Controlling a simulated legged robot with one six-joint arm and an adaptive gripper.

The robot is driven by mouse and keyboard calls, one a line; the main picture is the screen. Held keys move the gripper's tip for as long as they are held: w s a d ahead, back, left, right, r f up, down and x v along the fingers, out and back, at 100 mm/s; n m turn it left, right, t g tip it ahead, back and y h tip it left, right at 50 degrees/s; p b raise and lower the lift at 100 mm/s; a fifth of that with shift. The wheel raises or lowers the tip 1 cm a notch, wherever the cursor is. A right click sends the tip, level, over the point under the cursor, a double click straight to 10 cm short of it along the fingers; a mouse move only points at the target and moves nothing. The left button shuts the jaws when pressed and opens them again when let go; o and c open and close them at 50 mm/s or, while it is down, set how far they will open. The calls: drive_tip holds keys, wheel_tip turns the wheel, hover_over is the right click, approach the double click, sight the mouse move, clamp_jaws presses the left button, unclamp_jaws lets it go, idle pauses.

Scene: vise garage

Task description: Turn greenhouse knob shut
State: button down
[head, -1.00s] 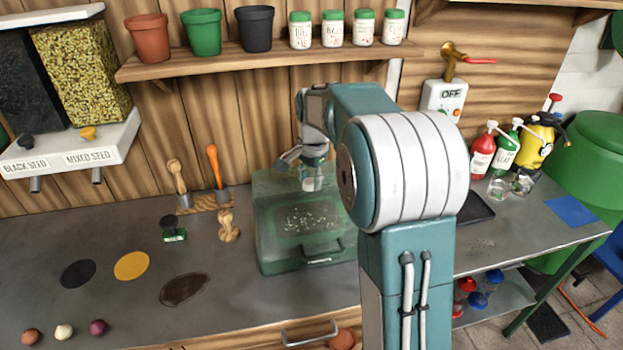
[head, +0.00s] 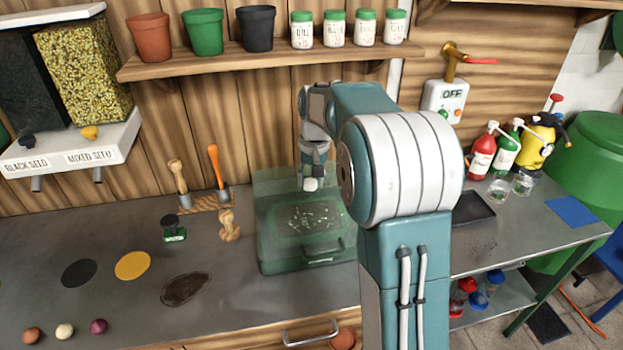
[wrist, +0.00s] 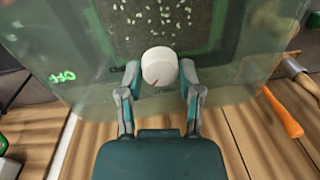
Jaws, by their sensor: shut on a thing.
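The greenhouse (head: 285,253) is a clear green box on the grey bench, with pale seeds on a dark bed visible inside. Its round white knob (wrist: 160,62) sits between the fingertips of my gripper (wrist: 160,75) in the wrist view. My gripper is shut on the knob, one finger on each side. A red mark on the knob points down and slightly left in the wrist view. Green "OFF" lettering (wrist: 62,77) shows on the greenhouse left of the knob. In the head view my gripper (head: 312,176) is at the greenhouse top; my arm hides its right side.
A shelf (head: 270,58) with pots and jars runs above. Spray bottles (head: 482,157) stand on the right.

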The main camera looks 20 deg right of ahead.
drive_tip(key=n, duration=0.3)
drive_tip(key=shift+s+a+f+n, duration=0.1)
drive_tip(key=shift+f+n, duration=0.1)
drive_tip(key=shift+n, duration=0.1)
drive_tip(key=shift+n+g, duration=0.3)
drive_tip(key=shift+n, duration=1.6)
drive_tip(key=shift+c, duration=1.3)
unclamp_jaws()
drive_tip(key=shift+r, duration=0.1)
drive_tip(key=shift+r, duration=0.15)
